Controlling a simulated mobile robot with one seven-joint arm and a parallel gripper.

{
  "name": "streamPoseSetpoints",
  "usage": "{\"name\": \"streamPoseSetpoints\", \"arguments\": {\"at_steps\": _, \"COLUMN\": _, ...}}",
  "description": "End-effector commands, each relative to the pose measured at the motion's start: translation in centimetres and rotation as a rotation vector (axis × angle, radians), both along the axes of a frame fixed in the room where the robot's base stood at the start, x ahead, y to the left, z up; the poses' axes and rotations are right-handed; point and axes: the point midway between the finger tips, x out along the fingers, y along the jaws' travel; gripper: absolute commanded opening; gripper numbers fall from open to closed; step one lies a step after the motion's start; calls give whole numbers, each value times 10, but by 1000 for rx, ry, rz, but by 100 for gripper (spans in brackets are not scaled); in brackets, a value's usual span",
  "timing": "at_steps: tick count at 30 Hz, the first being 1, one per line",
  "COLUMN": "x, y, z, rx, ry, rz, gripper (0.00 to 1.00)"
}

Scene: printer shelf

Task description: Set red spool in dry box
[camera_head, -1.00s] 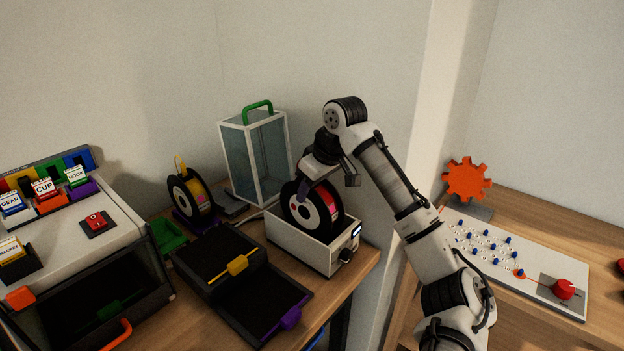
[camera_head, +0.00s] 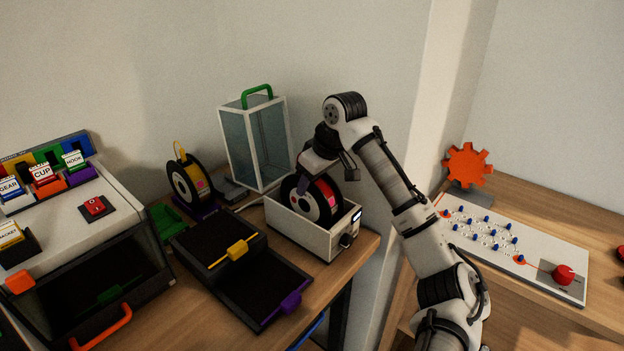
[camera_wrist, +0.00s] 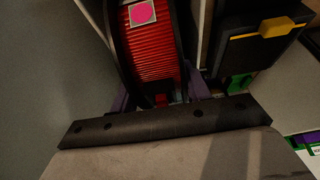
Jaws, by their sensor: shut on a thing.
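The red spool (camera_head: 326,194) has dark flanges, a pale hub label and red filament. It stands upright in the open top of the white dry box (camera_head: 308,235), with its lower part hidden by the box walls. My gripper (camera_head: 305,185) is shut on the spool near its upper rim. In the wrist view the red filament (camera_wrist: 152,60) and a pink label fill the space between the purple fingers. Whether the spool touches the box floor is hidden.
A clear case with a green handle (camera_head: 257,91) stands behind the dry box. A yellow spool (camera_head: 190,186) on a purple holder is to the left. Black trays (camera_head: 255,290) lie in front. The printer (camera_head: 85,270) is at far left. A pegged board (camera_head: 500,240) is at right.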

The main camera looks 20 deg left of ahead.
Motion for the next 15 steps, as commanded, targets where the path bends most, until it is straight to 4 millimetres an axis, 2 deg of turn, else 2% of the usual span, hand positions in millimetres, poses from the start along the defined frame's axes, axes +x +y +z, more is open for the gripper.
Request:
{"name": "streamPoseSetpoints", "arguments": {"at_steps": 9, "x": 0, "y": 0, "z": -6, "rx": 2, "ry": -1, "rz": 1, "gripper": 0}}
{"name": "streamPoseSetpoints", "arguments": {"at_steps": 10, "x": 0, "y": 0, "z": -5, "rx": 1, "ry": -2, "rz": 1, "gripper": 50}}
{"name": "streamPoseSetpoints", "arguments": {"at_steps": 15, "x": 0, "y": 0, "z": -6, "rx": 1, "ry": -1, "rz": 0, "gripper": 72}}
